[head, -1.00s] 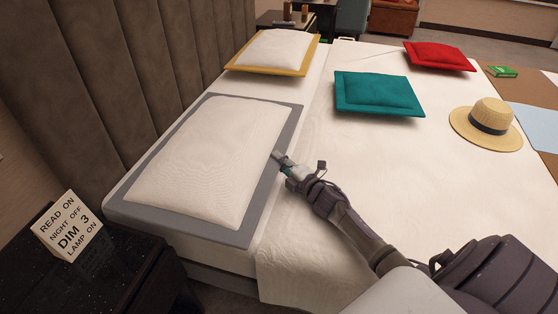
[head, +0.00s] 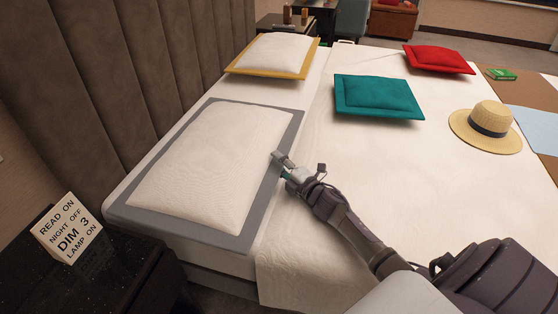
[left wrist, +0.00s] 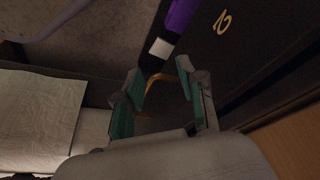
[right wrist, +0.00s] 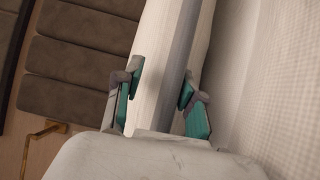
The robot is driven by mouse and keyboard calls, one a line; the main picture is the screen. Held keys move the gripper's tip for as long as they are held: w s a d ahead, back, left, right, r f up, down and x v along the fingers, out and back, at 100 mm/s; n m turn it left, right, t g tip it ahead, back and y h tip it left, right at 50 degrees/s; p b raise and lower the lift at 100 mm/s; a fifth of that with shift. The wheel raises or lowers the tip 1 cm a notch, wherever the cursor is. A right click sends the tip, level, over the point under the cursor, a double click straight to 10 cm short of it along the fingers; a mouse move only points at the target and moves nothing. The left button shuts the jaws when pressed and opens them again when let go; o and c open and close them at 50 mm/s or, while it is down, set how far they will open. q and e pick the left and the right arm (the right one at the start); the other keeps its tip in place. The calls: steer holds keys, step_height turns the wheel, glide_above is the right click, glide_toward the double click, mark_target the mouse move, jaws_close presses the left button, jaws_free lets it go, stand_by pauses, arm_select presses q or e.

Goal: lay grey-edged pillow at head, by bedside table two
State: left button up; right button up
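The grey-edged pillow (head: 215,165), white with a flat grey border, lies on the head end of the bed, by the dark headboard and beside the near bedside table (head: 115,275). My right gripper (head: 277,158) is at the pillow's right border in the head view. In the right wrist view its fingers (right wrist: 157,95) are apart, with a grey band, seemingly the border, between or just beyond them; contact is unclear. My left gripper (left wrist: 160,98) is open and empty in the left wrist view, near a dark front marked 2 (left wrist: 222,22); it is outside the head view.
A lettered sign block (head: 68,228) stands on the near table. A yellow-edged pillow (head: 274,54) lies farther along the headboard. A teal cushion (head: 378,95), a red cushion (head: 438,57) and a straw hat (head: 488,126) lie on the bed (head: 355,190).

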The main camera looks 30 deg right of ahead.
steer(key=s+p, duration=0.1)
steer(key=s, duration=0.2)
steer(key=shift+s+f, duration=0.1)
steer(key=shift+f, duration=0.1)
steer(key=s, duration=0.2)
steer(key=s+p, duration=0.1)
steer(key=shift+s+d, duration=0.3)
steer(key=shift+s, duration=0.05)
steer(key=shift+s+d+r, duration=0.1)
steer(key=shift+s, duration=0.3)
arm_select(q)
steer(key=f, duration=0.1)
steer(key=w+f, duration=0.1)
steer(key=f, duration=0.1)
steer(key=shift+f+g, duration=0.2)
steer(key=shift+g, duration=0.1)
steer(key=shift+d, duration=0.1)
arm_select(e)
steer(key=shift+r, duration=0.1)
